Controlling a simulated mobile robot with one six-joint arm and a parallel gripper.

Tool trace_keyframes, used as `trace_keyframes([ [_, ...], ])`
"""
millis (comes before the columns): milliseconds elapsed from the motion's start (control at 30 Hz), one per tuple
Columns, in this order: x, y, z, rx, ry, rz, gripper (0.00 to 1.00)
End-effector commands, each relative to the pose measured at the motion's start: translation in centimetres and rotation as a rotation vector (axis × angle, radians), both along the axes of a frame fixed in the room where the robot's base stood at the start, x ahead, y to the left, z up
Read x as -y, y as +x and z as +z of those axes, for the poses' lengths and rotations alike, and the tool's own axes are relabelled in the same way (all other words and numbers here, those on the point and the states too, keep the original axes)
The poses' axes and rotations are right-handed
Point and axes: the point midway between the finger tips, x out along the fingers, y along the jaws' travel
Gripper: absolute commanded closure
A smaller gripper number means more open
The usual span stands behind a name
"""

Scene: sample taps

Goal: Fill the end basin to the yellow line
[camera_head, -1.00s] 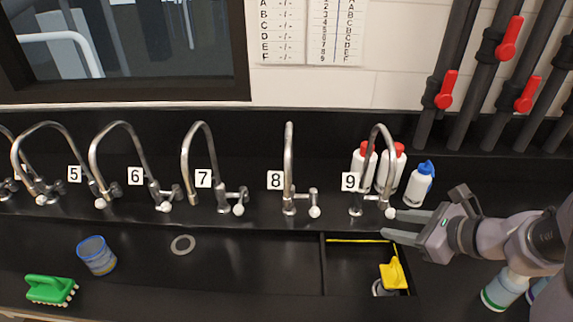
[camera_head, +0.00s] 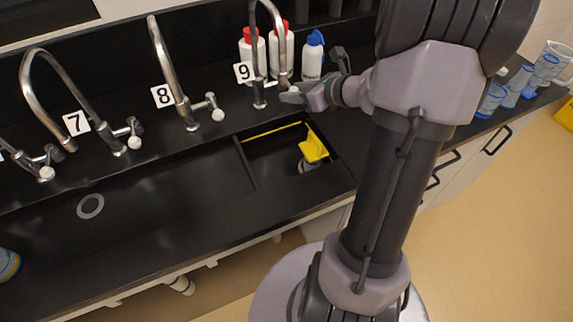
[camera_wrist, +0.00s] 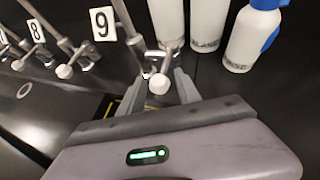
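The end basin (camera_head: 262,170) is the small black basin below the tap (camera_head: 259,60) labelled 9. A yellow line (camera_head: 272,129) runs along its back wall. I see no water in it. A yellow piece (camera_head: 314,146) stands in the basin over a grey round part; whether that covers the drain I cannot tell. My gripper (camera_head: 292,92) is at tap 9's handle. In the wrist view my gripper (camera_wrist: 158,90) is open, one finger on each side of the handle's white knob (camera_wrist: 158,84); contact is not clear. No stream shows from the spout.
Taps 8 (camera_head: 170,75) and 7 (camera_head: 75,105) stand to the left over a long basin with a drain ring (camera_head: 90,206). White bottles (camera_head: 252,55) and a blue-capped bottle (camera_head: 313,55) stand close behind my gripper. Glassware (camera_head: 520,85) stands at the right.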

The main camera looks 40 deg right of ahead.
Motion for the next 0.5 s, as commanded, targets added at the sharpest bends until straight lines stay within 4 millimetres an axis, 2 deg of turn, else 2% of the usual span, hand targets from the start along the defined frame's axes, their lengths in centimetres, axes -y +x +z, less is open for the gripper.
trace_keyframes([
  [267, 0.1, 0.0, 0.1, 0.0, 0.0, 0.0, 0.6],
  [500, 2.1, 0.4, 0.2, 0.0, 0.001, 0.0, 0.6],
])
